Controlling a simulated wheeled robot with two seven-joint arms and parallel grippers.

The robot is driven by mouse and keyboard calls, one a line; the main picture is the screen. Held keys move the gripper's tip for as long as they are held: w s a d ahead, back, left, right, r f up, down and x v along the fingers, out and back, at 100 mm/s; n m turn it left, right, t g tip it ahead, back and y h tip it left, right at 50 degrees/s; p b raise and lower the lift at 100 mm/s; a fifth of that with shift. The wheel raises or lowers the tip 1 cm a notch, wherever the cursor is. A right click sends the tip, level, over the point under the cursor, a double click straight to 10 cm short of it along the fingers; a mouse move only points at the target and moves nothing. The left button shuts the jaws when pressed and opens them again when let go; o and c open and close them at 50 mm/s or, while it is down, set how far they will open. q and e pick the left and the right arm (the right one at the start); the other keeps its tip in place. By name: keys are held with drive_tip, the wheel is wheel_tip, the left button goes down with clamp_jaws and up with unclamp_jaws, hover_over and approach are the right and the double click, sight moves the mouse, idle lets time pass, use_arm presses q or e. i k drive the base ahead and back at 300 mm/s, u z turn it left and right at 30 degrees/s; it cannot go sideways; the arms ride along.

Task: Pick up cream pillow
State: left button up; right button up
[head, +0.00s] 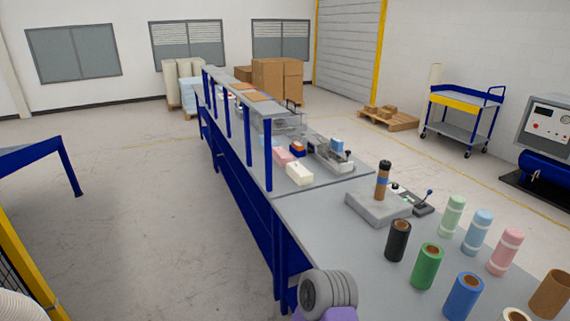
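The cream pillow (299,174) looks like a small pale block. It lies on the far grey workbench (330,184), near that bench's front left edge. A pink block (283,157) lies just behind it. No gripper tips show in the head view, and nothing is seen touching the cream pillow.
Black, green and blue rolls (462,296) and wrapped green, blue and pink rolls (506,251) stand on the near bench. A grey block (378,206) there has a brown cylinder upright on it. Blue posts (267,155) carry a shelf over the bench's left edge. Open floor (150,200) lies left.

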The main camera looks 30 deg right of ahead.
sight(298, 173)
drive_tip(key=i, duration=2.45)
drive_tip(key=z, duration=0.7)
